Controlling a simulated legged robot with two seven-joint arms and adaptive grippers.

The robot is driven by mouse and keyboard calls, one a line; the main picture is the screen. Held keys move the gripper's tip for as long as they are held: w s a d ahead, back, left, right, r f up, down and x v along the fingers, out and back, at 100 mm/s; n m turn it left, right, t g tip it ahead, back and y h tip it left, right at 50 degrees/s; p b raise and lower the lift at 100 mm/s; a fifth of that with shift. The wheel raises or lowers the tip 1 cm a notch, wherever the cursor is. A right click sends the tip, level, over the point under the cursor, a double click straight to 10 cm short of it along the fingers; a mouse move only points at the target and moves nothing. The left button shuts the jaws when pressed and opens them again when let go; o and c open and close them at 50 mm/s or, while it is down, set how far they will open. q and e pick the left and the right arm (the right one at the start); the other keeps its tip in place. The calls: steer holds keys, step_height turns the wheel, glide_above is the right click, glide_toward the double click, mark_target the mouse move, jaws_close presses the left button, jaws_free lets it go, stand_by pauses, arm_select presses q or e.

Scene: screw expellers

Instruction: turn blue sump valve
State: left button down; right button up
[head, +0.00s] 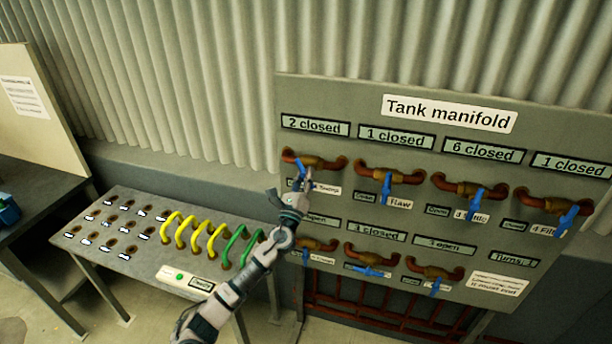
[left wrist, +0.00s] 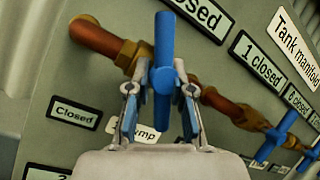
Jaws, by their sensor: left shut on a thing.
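The blue sump valve handle (left wrist: 163,60) is on the top-left brass valve of the tank manifold panel (head: 335,86). In the head view this handle (head: 308,174) points down and is partly covered by my left gripper (head: 297,190). In the left wrist view my left gripper (left wrist: 160,100) has a finger on each side of the handle and is shut on it. The label beneath is partly hidden; "mp" shows. The display (head: 315,125) above this valve reads "2 closed". My right gripper is not in view.
Other blue handles sit close to the right, the nearest over the "Raw" label (head: 399,203). A bench (head: 150,262) with yellow and green hoops stands left. Corrugated wall (head: 200,80) is behind.

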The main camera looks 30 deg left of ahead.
arm_select(q)
steer(key=shift+a+r, duration=0.1)
steer(key=shift+r, duration=0.05)
steer(key=c, duration=1.1)
jaws_free()
steer(key=shift+s, duration=0.1)
steer(key=shift+s+f, duration=0.15)
steer(key=shift+f, duration=0.15)
steer(key=v, duration=1.1)
steer(key=shift+s+f, duration=0.15)
steer(key=shift+s, duration=0.15)
steer(key=shift+s, duration=0.1)
steer(key=shift+s+d+p, duration=0.15)
steer(key=shift+s+d, duration=0.15)
steer(key=shift+s, duration=0.95)
steer(key=shift+s+d+p, duration=0.15)
steer(key=shift+s+d, duration=0.15)
steer(key=shift+s, duration=0.95)
steer(key=shift+s+d+p, duration=0.15)
steer(key=shift+s+d, duration=0.15)
steer(key=shift+s, duration=1)
